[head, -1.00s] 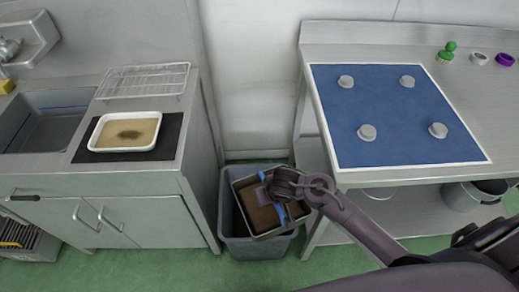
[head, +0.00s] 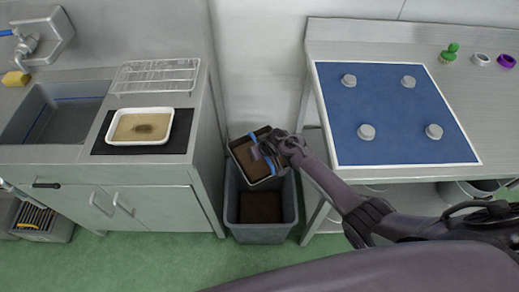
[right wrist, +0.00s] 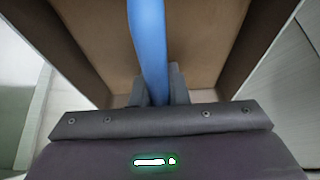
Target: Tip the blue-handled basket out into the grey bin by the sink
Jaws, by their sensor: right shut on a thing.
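The blue-handled basket (head: 240,146) hangs tilted over the back of the grey bin (head: 260,235). Its inside is brown; I cannot tell whether any of that is contents. My right gripper (head: 262,154) is shut on the basket's blue handle, which also runs between the fingers in the right wrist view (right wrist: 150,45). The grey bin stands on the floor between the sink cabinet and the steel table. Dark brown matter (head: 260,208) lies inside it. My left gripper is not in view.
The sink (head: 55,115) and a white tray (head: 112,128) of murky liquid on a black mat are at the left, with a wire rack (head: 155,76) behind. The steel table (head: 480,110) with a blue mat (head: 390,110) stands close on the right. Green floor is clear in front.

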